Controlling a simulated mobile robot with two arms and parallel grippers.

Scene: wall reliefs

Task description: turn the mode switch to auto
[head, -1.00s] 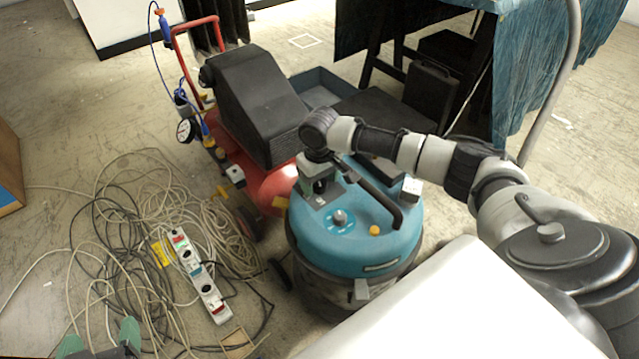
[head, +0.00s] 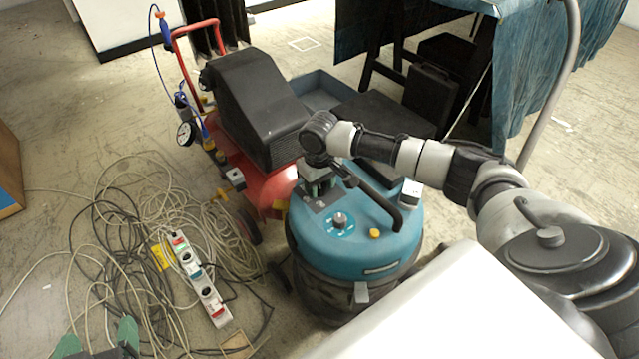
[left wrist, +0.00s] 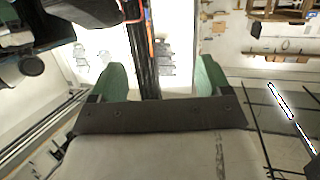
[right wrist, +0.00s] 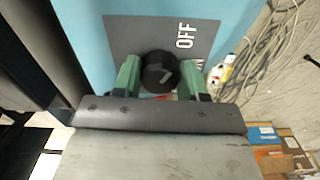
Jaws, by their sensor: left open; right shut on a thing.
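The mode switch (right wrist: 160,72) is a round black knob with a pale pointer line, on a grey plate (right wrist: 122,36) in the right wrist view. "OFF" is printed beside it; a second label is partly hidden by a finger. My right gripper (right wrist: 162,78) is shut on the knob, one green finger on each side. In the head view, my right gripper (head: 319,188) points down at the dark plate on top of the blue vacuum (head: 355,248) and hides the knob. My left gripper (head: 98,346) is open and empty at the lower left; its fingers also show in the left wrist view (left wrist: 160,82).
A second, silver knob (head: 340,221) and a yellow button (head: 374,233) are on the vacuum lid, near its black handle (head: 385,208). A red compressor (head: 262,188) stands behind left. Tangled cables and a power strip (head: 198,272) cover the left floor.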

